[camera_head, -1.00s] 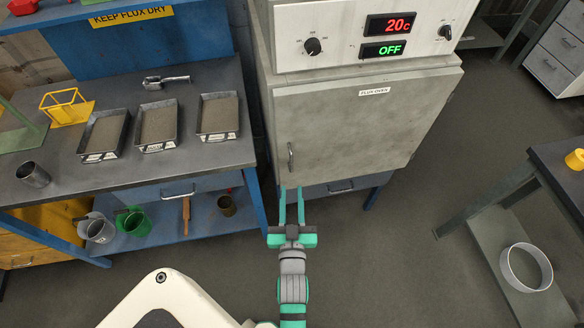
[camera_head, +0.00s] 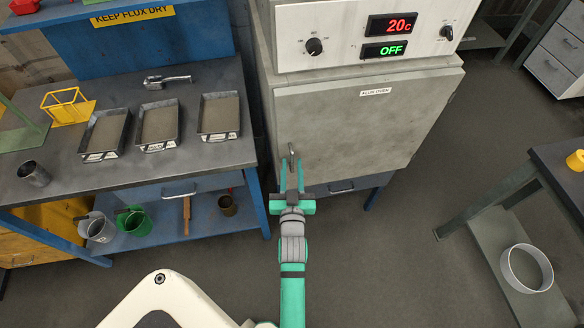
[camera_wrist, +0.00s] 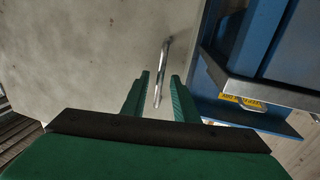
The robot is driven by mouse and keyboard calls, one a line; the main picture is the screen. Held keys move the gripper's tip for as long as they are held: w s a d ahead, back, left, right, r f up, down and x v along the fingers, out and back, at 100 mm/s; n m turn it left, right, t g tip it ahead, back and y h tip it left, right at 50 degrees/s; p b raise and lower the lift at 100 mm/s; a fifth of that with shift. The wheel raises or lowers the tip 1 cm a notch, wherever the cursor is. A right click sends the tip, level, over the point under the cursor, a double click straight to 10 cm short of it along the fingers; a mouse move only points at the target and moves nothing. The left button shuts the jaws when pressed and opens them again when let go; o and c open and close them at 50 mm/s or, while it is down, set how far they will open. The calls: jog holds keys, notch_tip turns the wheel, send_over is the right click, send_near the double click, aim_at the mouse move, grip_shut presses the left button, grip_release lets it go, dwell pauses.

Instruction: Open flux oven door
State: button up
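The flux oven (camera_head: 357,68) stands at the centre, with its grey door (camera_head: 360,122) closed. The door handle (camera_head: 291,152) is a vertical metal bar at the door's lower left. My gripper (camera_head: 291,165) is at the handle's lower part, with its green fingers pointing toward the door. In the wrist view, the handle (camera_wrist: 162,70) runs down between the two spread fingertips (camera_wrist: 160,75). Gaps show on both sides of the handle, so the fingers do not appear to grip it.
A blue workbench (camera_head: 225,160) with metal trays (camera_head: 159,125) stands close to the left of the oven. The floor (camera_head: 390,260) in front of the oven is clear.

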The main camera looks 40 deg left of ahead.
jog(key=shift+c, duration=0.4)
grip_shut()
dwell(0.9)
